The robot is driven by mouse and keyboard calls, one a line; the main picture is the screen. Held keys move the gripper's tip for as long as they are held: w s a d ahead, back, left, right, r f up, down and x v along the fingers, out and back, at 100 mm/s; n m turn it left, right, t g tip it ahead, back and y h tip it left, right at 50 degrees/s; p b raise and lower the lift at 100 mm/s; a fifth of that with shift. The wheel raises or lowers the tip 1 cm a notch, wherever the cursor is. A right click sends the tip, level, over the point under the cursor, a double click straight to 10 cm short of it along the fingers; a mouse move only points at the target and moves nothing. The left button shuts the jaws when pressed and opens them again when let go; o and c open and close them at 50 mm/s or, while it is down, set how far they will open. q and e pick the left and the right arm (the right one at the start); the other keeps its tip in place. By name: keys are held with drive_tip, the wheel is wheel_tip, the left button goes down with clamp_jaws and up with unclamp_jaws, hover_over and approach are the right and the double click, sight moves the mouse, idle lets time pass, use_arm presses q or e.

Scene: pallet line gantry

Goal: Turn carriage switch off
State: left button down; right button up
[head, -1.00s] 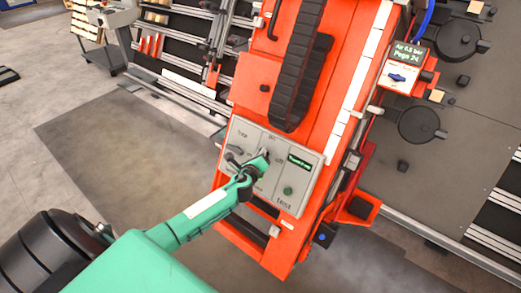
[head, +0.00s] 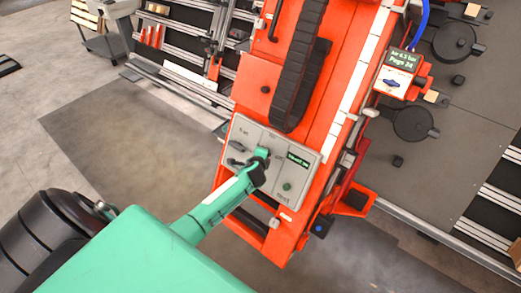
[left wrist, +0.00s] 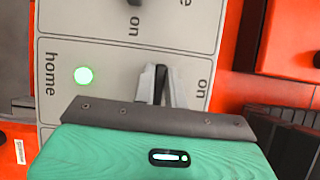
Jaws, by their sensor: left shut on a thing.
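A grey control panel (head: 243,182) sits on the orange gantry carriage; it also fills the upper left wrist view (left wrist: 60,20). My left gripper (head: 262,158) is at the panel's middle section, its arm coming from the lower left. In the left wrist view its fingers (left wrist: 160,88) are closed around a dark switch knob (left wrist: 158,84), with "on" printed beside it. The knob's name label is hidden, and its exact setting is hard to tell. A second dark switch (head: 236,146) is on the panel's left section. My right gripper is not in view.
A green button (head: 287,186) and a small green-text display (head: 298,160) are on the panel's right. A black cable chain (head: 300,75) runs above. A small air box with a blue knob (head: 391,83) stands to the right.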

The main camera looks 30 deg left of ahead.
use_arm(q)
drive_tip(key=shift+n, duration=0.3)
drive_tip(key=c, duration=1.4)
unclamp_jaws()
drive_tip(key=shift+a, duration=0.1)
drive_tip(key=shift+c, duration=0.2)
drive_tip(key=shift+s, duration=0.15)
drive_tip(key=v, duration=1.3)
drive_tip(key=shift+s+d+r, duration=0.2)
drive_tip(key=shift+d, duration=0.05)
